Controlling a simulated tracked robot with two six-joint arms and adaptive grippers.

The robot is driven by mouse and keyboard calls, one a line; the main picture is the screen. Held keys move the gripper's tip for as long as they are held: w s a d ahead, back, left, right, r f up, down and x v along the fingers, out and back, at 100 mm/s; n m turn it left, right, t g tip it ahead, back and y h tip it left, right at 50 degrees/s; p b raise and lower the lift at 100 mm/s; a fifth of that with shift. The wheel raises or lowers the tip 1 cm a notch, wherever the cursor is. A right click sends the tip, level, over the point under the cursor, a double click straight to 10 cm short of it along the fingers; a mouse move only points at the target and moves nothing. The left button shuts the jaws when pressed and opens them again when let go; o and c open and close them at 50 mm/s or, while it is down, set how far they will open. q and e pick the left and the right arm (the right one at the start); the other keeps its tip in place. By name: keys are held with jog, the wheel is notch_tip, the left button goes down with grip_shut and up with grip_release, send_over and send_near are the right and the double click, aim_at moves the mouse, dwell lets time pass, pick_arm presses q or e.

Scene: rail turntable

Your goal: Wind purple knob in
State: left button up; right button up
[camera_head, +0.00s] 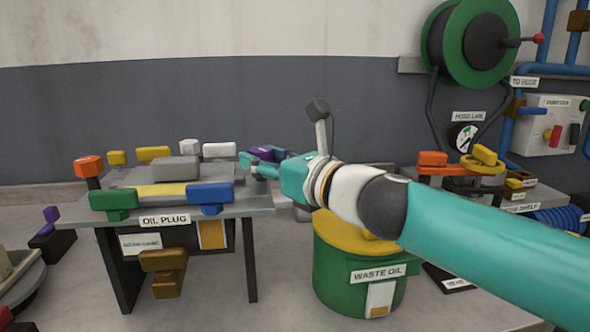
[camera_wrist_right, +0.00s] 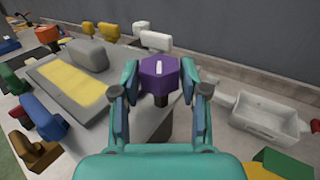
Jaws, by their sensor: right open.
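The purple knob (camera_wrist_right: 158,74) is a six-sided knob with a white mark on its top, at the edge of the grey bench. In the right wrist view it sits between the two fingers of my right gripper (camera_wrist_right: 160,95), which is open with a gap on each side of it. In the head view the knob (camera_head: 262,153) shows only partly behind my right gripper (camera_head: 247,160). My right arm comes in from the right. My left gripper is not in view.
The bench (camera_head: 255,204) carries several coloured knobs, including a blue one (camera_head: 211,193) and an orange one (camera_head: 89,165). A green waste oil drum (camera_head: 335,270) stands below my right arm. A white tray (camera_wrist_right: 265,118) lies right of the knob in the wrist view.

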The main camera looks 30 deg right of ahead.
jog(key=v, duration=0.8)
jog(key=shift+s, duration=0.35)
jog(key=shift+d, duration=0.1)
